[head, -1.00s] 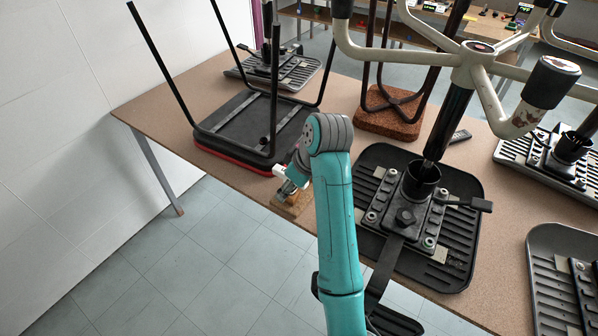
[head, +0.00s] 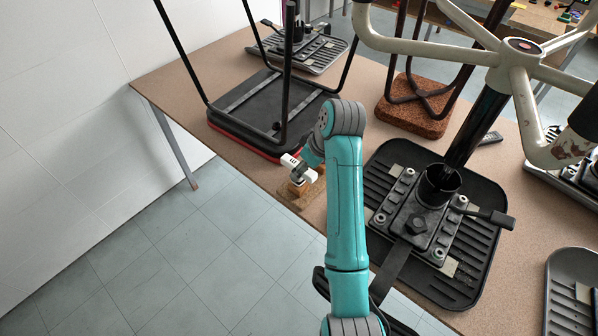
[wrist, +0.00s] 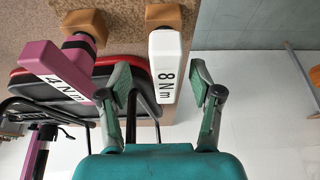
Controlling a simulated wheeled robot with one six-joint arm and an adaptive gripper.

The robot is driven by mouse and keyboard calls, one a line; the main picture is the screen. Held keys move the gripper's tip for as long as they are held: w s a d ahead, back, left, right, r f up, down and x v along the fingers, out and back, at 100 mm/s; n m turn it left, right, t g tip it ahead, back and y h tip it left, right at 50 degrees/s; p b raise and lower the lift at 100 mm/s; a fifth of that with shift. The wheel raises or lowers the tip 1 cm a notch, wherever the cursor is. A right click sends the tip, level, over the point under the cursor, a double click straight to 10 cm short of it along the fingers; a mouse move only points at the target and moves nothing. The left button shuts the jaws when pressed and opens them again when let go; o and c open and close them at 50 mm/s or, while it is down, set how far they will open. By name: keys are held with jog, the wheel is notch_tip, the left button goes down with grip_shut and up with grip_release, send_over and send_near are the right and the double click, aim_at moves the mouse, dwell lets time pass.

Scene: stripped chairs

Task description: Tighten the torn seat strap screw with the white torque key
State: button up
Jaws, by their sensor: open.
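The white torque key (wrist: 167,65), marked 8 Nm, shows in the wrist view with its end in a brown wooden holder (wrist: 163,15). My open gripper (wrist: 164,88) has one finger on either side of the key's near end, with visible gaps. In the head view the white key (head: 299,167) is above a small wooden block (head: 299,187) at the table's front edge, beside my gripper. An upturned black seat (head: 478,268) has a bracket with several screws, and a dark strap (head: 393,268) hangs off its front. I cannot tell which screw is the strap's.
A pink key (wrist: 60,76), marked 4 Nm, is left of the white one in the wrist view. An upturned black and red seat (head: 262,108) lies behind the keys. Open floor lies in front.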

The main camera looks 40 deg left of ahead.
jog(key=x, duration=0.5)
jog(key=shift+s+d, duration=0.1)
jog(key=shift+s, duration=0.2)
grip_shut()
notch_tip(320, 180, up, 10)
jog(key=shift+r, duration=0.1)
dwell(0.3)
